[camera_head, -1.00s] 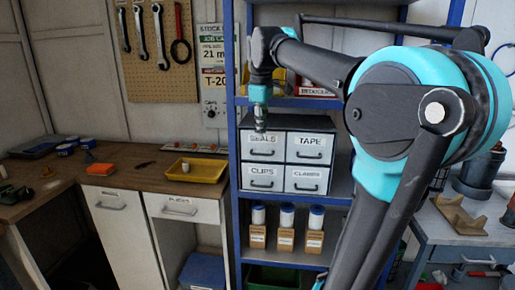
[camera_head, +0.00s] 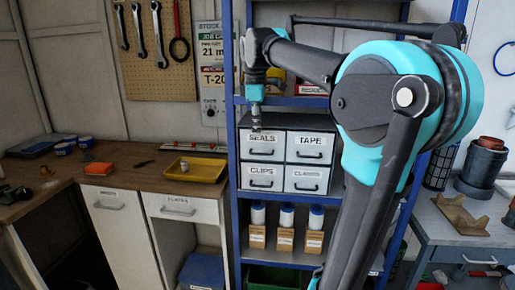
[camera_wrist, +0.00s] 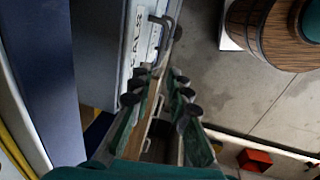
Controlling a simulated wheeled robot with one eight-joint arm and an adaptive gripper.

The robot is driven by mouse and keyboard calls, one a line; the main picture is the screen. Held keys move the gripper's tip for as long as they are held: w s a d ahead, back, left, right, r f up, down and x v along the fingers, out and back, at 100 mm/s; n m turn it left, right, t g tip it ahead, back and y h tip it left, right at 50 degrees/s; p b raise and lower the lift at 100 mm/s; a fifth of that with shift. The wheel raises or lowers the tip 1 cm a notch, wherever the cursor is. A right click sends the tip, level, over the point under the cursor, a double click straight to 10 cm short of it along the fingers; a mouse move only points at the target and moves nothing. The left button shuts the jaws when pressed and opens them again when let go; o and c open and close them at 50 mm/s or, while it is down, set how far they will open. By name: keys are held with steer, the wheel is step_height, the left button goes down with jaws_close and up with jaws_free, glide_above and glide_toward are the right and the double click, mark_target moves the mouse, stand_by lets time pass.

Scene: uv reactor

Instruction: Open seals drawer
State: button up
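The grey seals drawer (camera_head: 263,144), labelled SEALS, is the top left one of a small drawer cabinet on the blue shelf. It is shut. In the wrist view its label (camera_wrist: 137,38) and dark bar handle (camera_wrist: 167,27) show at the top, beyond my fingertips. My gripper (camera_head: 256,127) points down in front of the top left of the cabinet. In the wrist view, my gripper (camera_wrist: 162,88) has a narrow gap between its fingers, with nothing held in it. The handle is apart from the fingers in the picture; the exact distance is unclear.
The TAPE drawer (camera_head: 311,147) is to the right, with CLIPS (camera_head: 263,177) and another drawer below. A shelf board is above the cabinet. Bottles on small boxes (camera_head: 287,228) stand below. A workbench with a yellow tray (camera_head: 196,169) is to the left.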

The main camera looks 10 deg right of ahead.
mark_target(257, 154)
steer(key=f, duration=0.2)
steer(key=w+f, duration=0.1)
steer(key=f, duration=0.5)
steer(key=shift+w+d, duration=0.2)
steer(key=shift+d, duration=0.05)
jaws_close()
